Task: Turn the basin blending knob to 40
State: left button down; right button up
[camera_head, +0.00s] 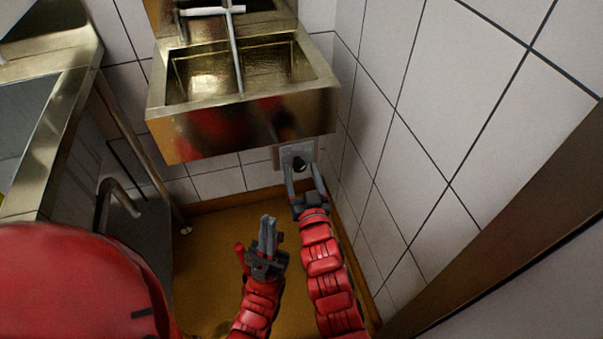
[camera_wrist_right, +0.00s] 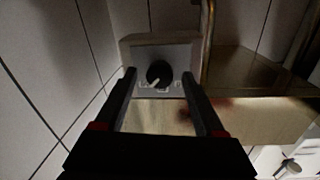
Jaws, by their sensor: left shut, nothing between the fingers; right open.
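The blending knob (camera_head: 300,164) is a round black knob on a light grey wall box (camera_head: 284,155) under the right end of the metal basin. In the right wrist view the knob (camera_wrist_right: 159,73) carries a pale pointer that slants to its lower left. Marks beneath it are too blurred to read. My right gripper (camera_head: 303,176) is open, with its fingers (camera_wrist_right: 166,84) on either side of the knob; I cannot tell whether they touch it. My left gripper (camera_head: 268,222) is shut and empty, lower and to the left of the right one.
The metal basin (camera_head: 320,92) with a tap (camera_head: 235,45) hangs above the box. A white tiled wall (camera_head: 420,110) stands close on the right. A steel counter (camera_head: 62,110) is at the left. The brown floor (camera_head: 205,230) below the basin is clear.

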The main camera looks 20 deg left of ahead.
grip_shut()
jog(key=shift+n, duration=0.3)
jog(key=n, duration=0.3)
jog(key=shift+f+n, duration=0.1)
jog(key=shift+n, duration=0.3)
jog(key=shift+n+y, duration=0.3)
jog(key=shift+n, duration=2)
